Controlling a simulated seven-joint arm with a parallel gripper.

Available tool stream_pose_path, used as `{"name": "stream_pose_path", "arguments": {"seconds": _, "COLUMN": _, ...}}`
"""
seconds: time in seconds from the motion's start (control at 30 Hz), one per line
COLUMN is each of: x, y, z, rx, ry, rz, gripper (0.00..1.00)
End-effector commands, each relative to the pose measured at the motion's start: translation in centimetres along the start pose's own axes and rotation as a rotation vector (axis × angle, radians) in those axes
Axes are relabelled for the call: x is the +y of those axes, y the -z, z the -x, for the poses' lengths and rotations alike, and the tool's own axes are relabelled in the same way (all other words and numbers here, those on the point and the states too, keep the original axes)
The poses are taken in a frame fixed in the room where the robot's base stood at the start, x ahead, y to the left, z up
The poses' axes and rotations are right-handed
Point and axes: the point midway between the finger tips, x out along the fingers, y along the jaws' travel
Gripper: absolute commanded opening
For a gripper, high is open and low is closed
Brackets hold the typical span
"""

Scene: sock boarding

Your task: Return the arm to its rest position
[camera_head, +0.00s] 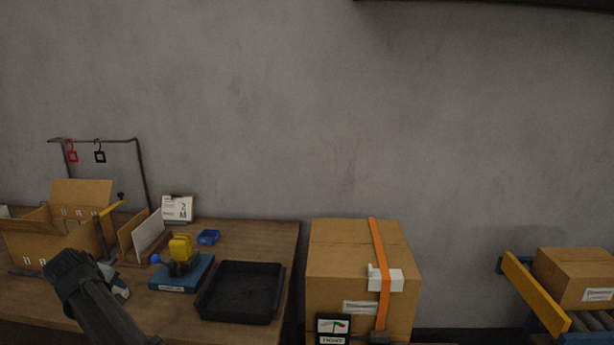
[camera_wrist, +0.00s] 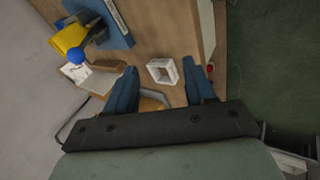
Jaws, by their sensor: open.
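My arm (camera_head: 88,290) reaches up from the bottom left in the head view, over the left part of the wooden table. Its end is dark, and the fingers cannot be made out there. In the wrist view my gripper (camera_wrist: 160,68) is open, with two blue-grey fingers apart. A small white square frame (camera_wrist: 162,71) shows in the gap between the fingertips; it seems to lie on the table beyond them, with no visible grip on it.
A blue stand (camera_head: 182,273) with a yellow piece (camera_head: 181,247) is right of my arm, then a black tray (camera_head: 240,292). An open carton (camera_head: 42,240) and a hook rack (camera_head: 108,141) are behind left. A strapped box (camera_head: 340,262) stands right of the table.

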Motion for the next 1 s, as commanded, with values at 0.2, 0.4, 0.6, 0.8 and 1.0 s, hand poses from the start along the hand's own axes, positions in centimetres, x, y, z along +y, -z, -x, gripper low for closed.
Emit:
{"name": "stream_pose_path", "arguments": {"seconds": 0.2, "x": -6.8, "y": -7.5, "z": -6.5, "rx": -0.035, "ry": 0.131, "rz": -0.237, "gripper": 0.54}}
{"name": "stream_pose_path", "arguments": {"seconds": 0.4, "x": -10.5, "y": -14.8, "z": -12.0, "rx": -0.108, "ry": 0.217, "rz": -0.392, "gripper": 0.54}}
{"name": "stream_pose_path", "arguments": {"seconds": 0.6, "x": -13.7, "y": -22.8, "z": -16.8, "rx": -0.197, "ry": 0.286, "rz": -0.510, "gripper": 0.54}}
{"name": "stream_pose_path", "arguments": {"seconds": 0.8, "x": -16.9, "y": -31.5, "z": -20.6, "rx": -0.296, "ry": 0.350, "rz": -0.600, "gripper": 0.54}}
{"name": "stream_pose_path", "arguments": {"seconds": 1.0, "x": -20.2, "y": -40.2, "z": -23.3, "rx": -0.398, "ry": 0.408, "rz": -0.675, "gripper": 0.54}}
